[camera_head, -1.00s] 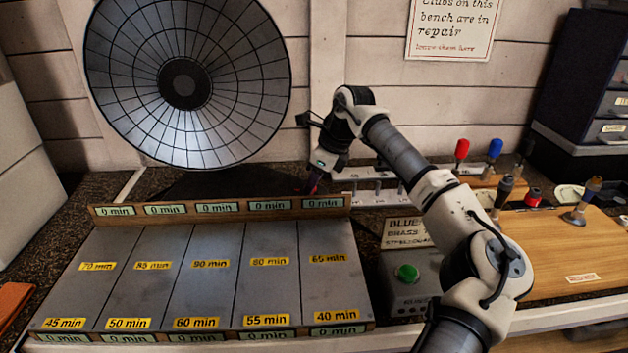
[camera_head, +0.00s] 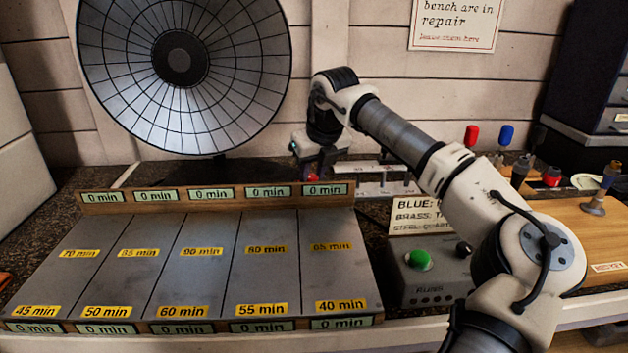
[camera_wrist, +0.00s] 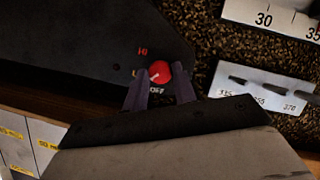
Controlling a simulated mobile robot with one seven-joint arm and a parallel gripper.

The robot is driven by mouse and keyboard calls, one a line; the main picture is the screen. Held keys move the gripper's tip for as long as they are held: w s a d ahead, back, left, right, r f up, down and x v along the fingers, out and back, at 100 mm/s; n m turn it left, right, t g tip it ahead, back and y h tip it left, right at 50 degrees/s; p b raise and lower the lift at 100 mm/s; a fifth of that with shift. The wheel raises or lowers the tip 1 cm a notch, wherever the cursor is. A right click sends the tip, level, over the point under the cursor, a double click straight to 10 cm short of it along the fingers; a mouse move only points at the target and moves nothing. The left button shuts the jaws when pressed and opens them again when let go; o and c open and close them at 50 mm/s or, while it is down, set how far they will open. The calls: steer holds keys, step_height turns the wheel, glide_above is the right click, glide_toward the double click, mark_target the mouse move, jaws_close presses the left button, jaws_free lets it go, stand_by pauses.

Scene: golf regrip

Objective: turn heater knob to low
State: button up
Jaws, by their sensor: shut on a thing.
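The heater is a large round dish with a wire grille (camera_head: 180,60) at the back left. Its dark base (camera_wrist: 80,35) shows in the wrist view and carries a red knob (camera_wrist: 159,70) with a white pointer line. The labels HI and OFF are readable; a partly covered label starting with L lies left of the knob. The pointer line slants lower left, roughly between the L label and OFF. My gripper (camera_wrist: 160,82) is shut on the red knob, one purple finger on each side. In the head view my gripper (camera_head: 313,172) is low beside the heater base, and the knob is a small red spot.
A sloped grey rack (camera_head: 200,260) with minute labels and small displays stands in front of the heater. A grey box with a green button (camera_head: 418,260) is right of it. Several colored-handled tools stand at the right on a wooden board (camera_head: 560,230).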

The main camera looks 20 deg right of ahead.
steer(key=shift+a+m+h+b, duration=0.1)
steer(key=shift+m+h+b, duration=0.5)
steer(key=shift+m+b, duration=0.6)
steer(key=shift+m, duration=0.4)
steer(key=o, duration=1)
steer(key=p+v, duration=0.6)
steer(key=v, duration=0.8)
steer(key=shift+w+a+p, duration=0.1)
steer(key=shift+p, duration=0.2)
steer(key=shift+f, duration=0.1)
